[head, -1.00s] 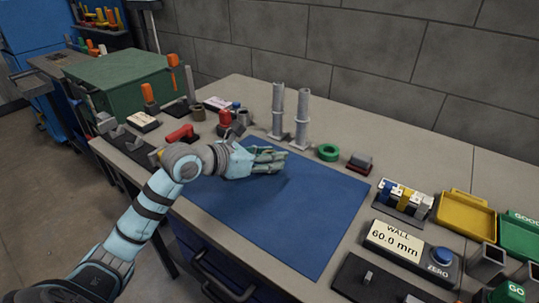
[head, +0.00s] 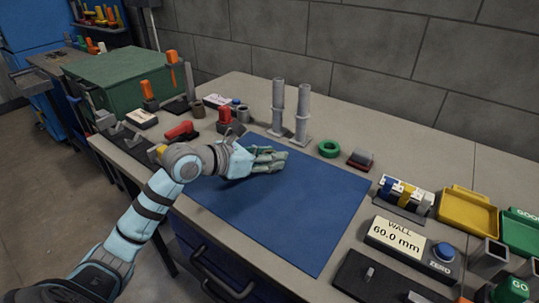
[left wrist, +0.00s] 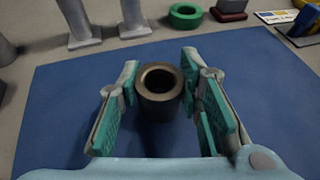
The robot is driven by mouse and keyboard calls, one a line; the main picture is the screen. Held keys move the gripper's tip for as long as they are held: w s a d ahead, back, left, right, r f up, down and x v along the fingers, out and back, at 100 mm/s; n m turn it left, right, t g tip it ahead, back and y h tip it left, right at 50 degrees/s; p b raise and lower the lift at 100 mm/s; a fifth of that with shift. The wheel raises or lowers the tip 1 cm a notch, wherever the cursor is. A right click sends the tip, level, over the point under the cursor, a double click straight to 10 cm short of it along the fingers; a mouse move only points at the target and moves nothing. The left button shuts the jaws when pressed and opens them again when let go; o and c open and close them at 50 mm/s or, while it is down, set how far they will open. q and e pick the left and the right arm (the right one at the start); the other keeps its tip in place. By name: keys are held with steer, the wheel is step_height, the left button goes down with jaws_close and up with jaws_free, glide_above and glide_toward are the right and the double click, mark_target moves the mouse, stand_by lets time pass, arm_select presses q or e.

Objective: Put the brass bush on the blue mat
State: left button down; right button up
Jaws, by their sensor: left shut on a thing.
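The brass bush (left wrist: 158,88) is a dark bronze ring-like cylinder, standing upright with its open bore facing up. My left gripper (left wrist: 160,88) is shut on it, with green-padded fingers on either side in the left wrist view. In the head view my left gripper (head: 268,159) is over the back left part of the blue mat (head: 290,215) and hides the bush. The mat also shows under the bush in the left wrist view (left wrist: 70,110). I cannot tell whether the bush touches the mat. My right gripper is not in view.
Two grey posts (head: 302,115) stand behind the mat, with a green ring (head: 328,149) to their right. A wall-thickness gauge (head: 394,238) and a yellow tray (head: 467,211) are at the right. The mat's middle and front are clear.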

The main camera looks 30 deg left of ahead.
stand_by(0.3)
arm_select(q)
steer(key=c, duration=1.1)
jaws_free()
steer(key=shift+o, duration=0.2)
steer(key=v, duration=0.7)
steer(key=shift+a+f, duration=0.15)
steer(key=shift+a, duration=0.1)
steer(key=shift+s+d+r, duration=0.2)
steer(key=shift+r, duration=0.05)
